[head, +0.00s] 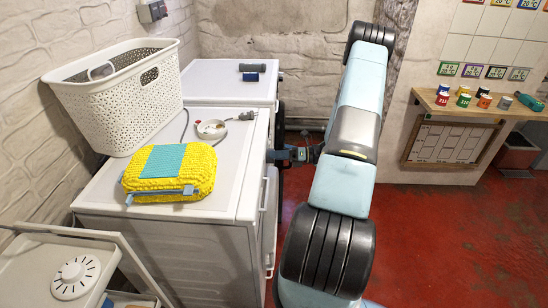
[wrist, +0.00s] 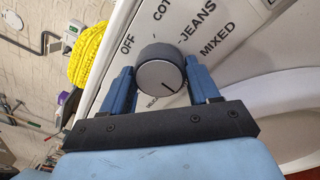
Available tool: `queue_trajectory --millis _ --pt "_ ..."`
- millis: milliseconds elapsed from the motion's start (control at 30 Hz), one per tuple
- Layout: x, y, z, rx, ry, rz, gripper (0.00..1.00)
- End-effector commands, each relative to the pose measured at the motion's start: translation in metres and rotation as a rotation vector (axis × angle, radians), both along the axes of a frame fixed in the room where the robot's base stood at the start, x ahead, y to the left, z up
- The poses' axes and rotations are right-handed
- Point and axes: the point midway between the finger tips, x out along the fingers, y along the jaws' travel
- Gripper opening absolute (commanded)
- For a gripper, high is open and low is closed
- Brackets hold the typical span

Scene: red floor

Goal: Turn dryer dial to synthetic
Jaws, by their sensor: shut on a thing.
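The dryer dial (wrist: 160,72) is a round grey knob with a dark rim and a short dark pointer line. The line points toward the lower right in the wrist view. The white panel (wrist: 228,30) around it carries printed words, among them OFF, JEANS and MIXED; other labels are cut off or hidden by my fingers. My gripper (wrist: 161,82) has its two blue fingers closed on either side of the dial. In the head view, my gripper (head: 276,156) is at the front of the nearer white machine (head: 232,165), and the dial is hidden there.
A yellow bundle with a teal patch (head: 168,175) lies on the nearer machine. A white perforated basket (head: 125,95) stands behind it. A second white machine (head: 215,72) stands further back. A wooden shelf (head: 455,105) is on the right wall. Red floor (head: 470,240) is clear at right.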

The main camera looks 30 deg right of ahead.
Motion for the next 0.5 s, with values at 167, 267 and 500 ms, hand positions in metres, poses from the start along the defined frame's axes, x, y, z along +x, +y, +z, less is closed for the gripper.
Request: queue_trajectory --millis 167,267,500 --pt "0.0008 -0.0026 -0.0027 -0.008 0.003 -0.007 0.3" --pt "0.0006 -0.0024 -0.0028 -0.007 0.003 -0.006 0.65" --pt "0.0001 -0.001 -0.0017 -0.004 0.002 -0.003 0.85"
